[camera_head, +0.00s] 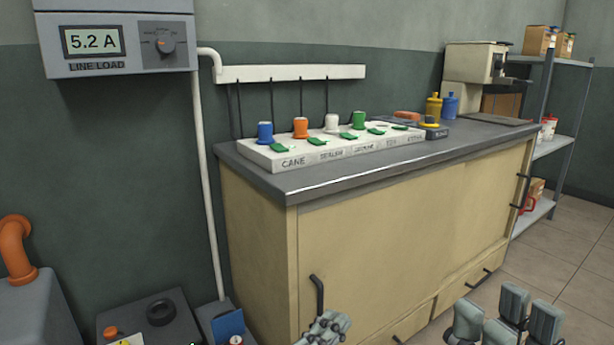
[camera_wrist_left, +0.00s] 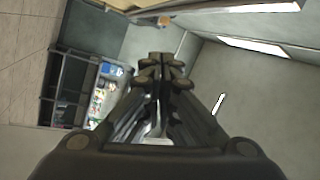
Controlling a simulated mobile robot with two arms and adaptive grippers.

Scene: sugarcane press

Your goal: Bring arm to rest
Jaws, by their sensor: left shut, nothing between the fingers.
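My left gripper (camera_head: 326,326) shows at the bottom edge of the head view, in front of the cabinet's black door handle. In the left wrist view its fingers (camera_wrist_left: 163,72) are together with nothing between them. My right gripper (camera_head: 506,318) shows at the bottom right of the head view, over the tiled floor. Its grey fingers stand apart and I see nothing between them. Both grippers are below the level of the counter top, on its near side. Most of both arms lies outside the head view.
A cabinet with a grey counter top (camera_head: 330,181) bears a white labelled strip (camera_head: 262,156) with several coloured plugs. A line load meter (camera_head: 118,47) reads 5.2 A. Grey boxes stand at the lower left. A shelf rack (camera_head: 543,149) stands at the right, with open floor before it.

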